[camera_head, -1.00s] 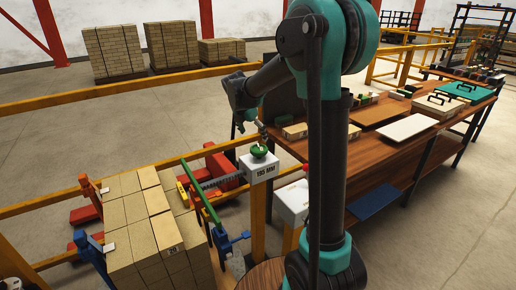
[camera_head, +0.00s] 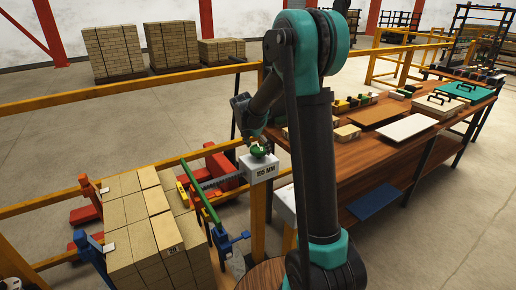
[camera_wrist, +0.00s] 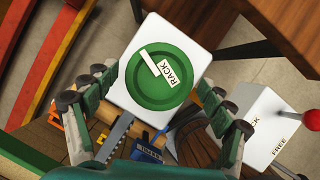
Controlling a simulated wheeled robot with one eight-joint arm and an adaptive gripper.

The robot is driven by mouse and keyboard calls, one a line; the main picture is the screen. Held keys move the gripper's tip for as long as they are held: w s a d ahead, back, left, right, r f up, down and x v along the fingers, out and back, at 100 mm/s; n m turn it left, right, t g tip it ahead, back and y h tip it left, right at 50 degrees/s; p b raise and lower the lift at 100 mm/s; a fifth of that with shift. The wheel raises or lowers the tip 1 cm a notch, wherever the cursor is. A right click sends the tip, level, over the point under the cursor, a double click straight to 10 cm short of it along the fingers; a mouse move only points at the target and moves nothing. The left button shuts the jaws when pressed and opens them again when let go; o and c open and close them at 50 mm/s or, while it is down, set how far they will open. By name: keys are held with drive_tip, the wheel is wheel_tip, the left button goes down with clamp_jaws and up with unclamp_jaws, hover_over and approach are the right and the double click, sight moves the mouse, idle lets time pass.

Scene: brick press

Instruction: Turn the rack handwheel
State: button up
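The green rack handwheel (camera_wrist: 155,80) sits on top of a white box in the wrist view, with a "RACK" label and a pale pointer bar on its face. In the head view the handwheel (camera_head: 258,151) is on the white box marked "195 MM" (camera_head: 264,172). My gripper (camera_wrist: 158,95) is open, with one finger left of the wheel and one right of it. The fingers appear apart from the rim; contact cannot be told. In the head view my gripper (camera_head: 256,138) is right at the wheel and partly hides it.
A toothed rack bar (camera_wrist: 116,134) runs from the box. A second white box (camera_wrist: 256,125) labelled "FREE" with a red-knobbed lever (camera_wrist: 310,117) stands close on the right. A stack of bricks (camera_head: 145,225) is at left. A wooden workbench (camera_head: 365,150) stands behind right.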

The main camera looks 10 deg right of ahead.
drive_tip(key=c, duration=0.8)
drive_tip(key=shift+c, duration=0.2)
drive_tip(key=shift+m, duration=0.4)
